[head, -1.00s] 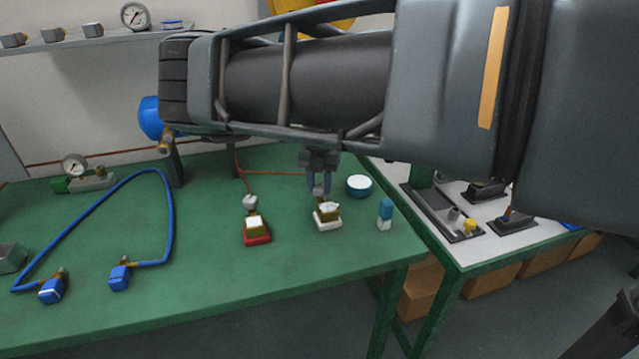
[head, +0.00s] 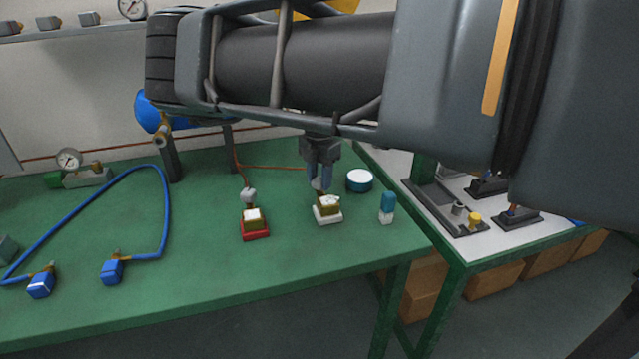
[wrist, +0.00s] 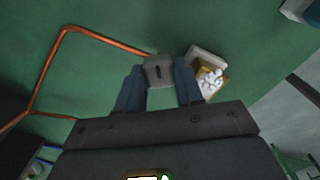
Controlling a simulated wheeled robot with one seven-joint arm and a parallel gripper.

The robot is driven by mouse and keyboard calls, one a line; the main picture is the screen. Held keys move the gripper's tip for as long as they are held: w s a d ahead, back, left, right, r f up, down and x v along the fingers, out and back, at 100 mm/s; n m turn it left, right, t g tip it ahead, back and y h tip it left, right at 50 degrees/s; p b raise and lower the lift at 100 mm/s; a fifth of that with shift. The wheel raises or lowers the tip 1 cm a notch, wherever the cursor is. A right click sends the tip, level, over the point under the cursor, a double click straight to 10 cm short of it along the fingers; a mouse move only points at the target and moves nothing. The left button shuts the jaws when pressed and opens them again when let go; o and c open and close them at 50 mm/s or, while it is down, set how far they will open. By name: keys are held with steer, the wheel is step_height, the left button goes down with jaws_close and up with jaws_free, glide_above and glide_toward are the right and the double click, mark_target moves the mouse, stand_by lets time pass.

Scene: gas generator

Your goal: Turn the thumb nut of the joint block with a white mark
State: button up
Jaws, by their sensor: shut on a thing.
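The joint block with a white base (head: 328,217) stands on the green bench, with a brass-coloured body and white on top. It also shows in the wrist view (wrist: 209,80), to the right of the fingers. Its grey thumb nut (wrist: 159,71) sits between my fingertips. My gripper (head: 320,184) points down over the back of this block, its blue-grey fingers shut on the nut. The fingers partly hide the nut in the head view. A second joint block, with a red base (head: 256,235), stands to the left with its own grey nut (head: 249,195) clear of me.
A blue-and-white bottle (head: 387,207) and a round white-topped tin (head: 359,180) stand close on the right. A copper pipe (wrist: 90,37) runs near the nut. A blue hose (head: 166,210) lies at left. The front of the green bench (head: 220,290) is clear.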

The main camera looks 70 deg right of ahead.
mark_target(320, 179)
steer(key=m+b, duration=0.2)
steer(key=m, duration=0.2)
steer(key=shift+f+b, duration=0.1)
steer(key=shift+b, duration=0.3)
steer(key=shift+m+b, duration=0.7)
steer(key=shift+m, duration=0.8)
steer(key=o, duration=1)
steer(key=shift+o, duration=0.2)
steer(key=shift+r+b, duration=0.45)
steer(key=shift+r, duration=3.6)
